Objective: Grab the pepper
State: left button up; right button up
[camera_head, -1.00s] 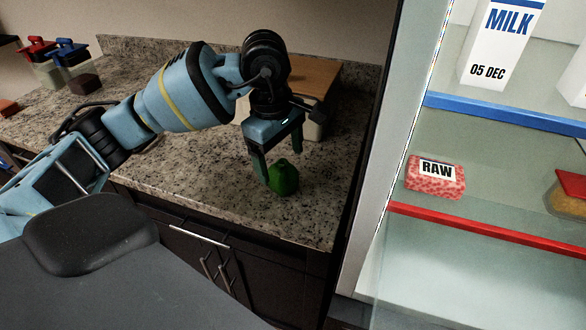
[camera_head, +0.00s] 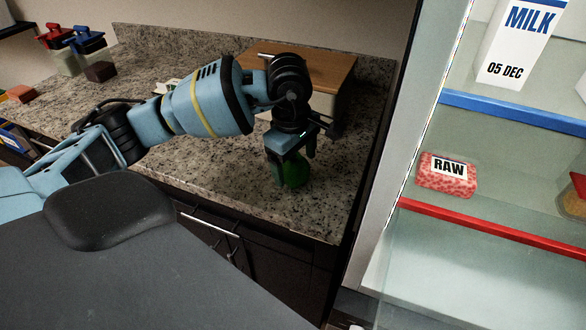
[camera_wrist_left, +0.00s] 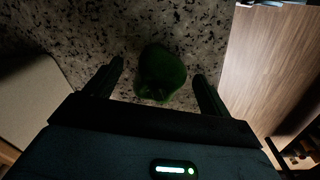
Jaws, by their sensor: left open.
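The green pepper (camera_head: 295,173) stands on the speckled granite counter, partly hidden behind my left gripper in the head view. In the left wrist view the pepper (camera_wrist_left: 160,72) is dark and lies between and a little beyond the two fingers. My left gripper (camera_head: 291,166) is open, with its fingers reaching down around the pepper's near side. In the left wrist view the left gripper (camera_wrist_left: 158,82) shows a gap between each finger and the pepper. My right gripper is not in view.
A wood-topped box (camera_head: 305,68) stands behind the gripper on the counter (camera_head: 235,185). Red and blue lidded containers (camera_head: 78,50) sit at the far left. An open fridge holds a milk carton (camera_head: 515,45) and a raw meat pack (camera_head: 446,176) at the right.

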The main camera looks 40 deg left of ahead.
pick_arm(q)
jog(key=shift+w+f, duration=0.1)
jog(key=shift+f, duration=0.75)
jog(key=c, duration=1.1)
jog(key=shift+c, duration=0.2)
